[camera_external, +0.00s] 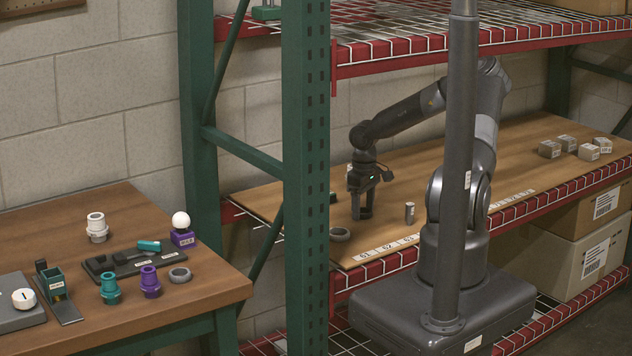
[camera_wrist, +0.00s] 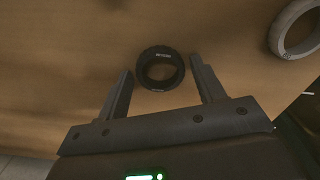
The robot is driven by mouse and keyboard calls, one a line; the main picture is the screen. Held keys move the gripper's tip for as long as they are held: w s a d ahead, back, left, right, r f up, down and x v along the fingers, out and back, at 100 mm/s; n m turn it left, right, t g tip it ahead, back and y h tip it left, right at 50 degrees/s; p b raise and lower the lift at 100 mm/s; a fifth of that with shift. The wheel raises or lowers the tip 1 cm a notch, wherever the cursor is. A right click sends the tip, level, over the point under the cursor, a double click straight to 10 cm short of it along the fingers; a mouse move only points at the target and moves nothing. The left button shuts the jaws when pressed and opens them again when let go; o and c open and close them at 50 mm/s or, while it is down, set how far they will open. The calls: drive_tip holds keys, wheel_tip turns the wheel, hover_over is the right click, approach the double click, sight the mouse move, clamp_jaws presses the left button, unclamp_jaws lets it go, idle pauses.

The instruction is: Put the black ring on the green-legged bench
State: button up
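The black ring (camera_wrist: 143,78), with a small pale label, lies flat on the wooden shelf board in the wrist view. It sits between the two fingers of my gripper (camera_wrist: 163,75), near their tips, with a visible gap on each side. In the external view my gripper (camera_external: 362,214) points down, low over the shelf, and I cannot make out the black ring for certain. The gripper is open and holds nothing. The green-legged bench (camera_external: 215,283) stands at the left, with a brown wooden top.
A grey ring (camera_external: 340,234) lies near the shelf's front edge; it also shows in the wrist view (camera_wrist: 276,36). A small grey cylinder (camera_external: 409,212) stands right of my gripper. A green rack upright (camera_external: 306,180) stands between shelf and bench. The bench holds several lamp parts, including another grey ring (camera_external: 180,275).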

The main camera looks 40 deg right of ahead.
drive_tip(key=shift+o, duration=0.5)
drive_tip(key=shift+o, duration=0.5)
wheel_tip(320, 180, up, 8)
drive_tip(key=shift+f, duration=0.25)
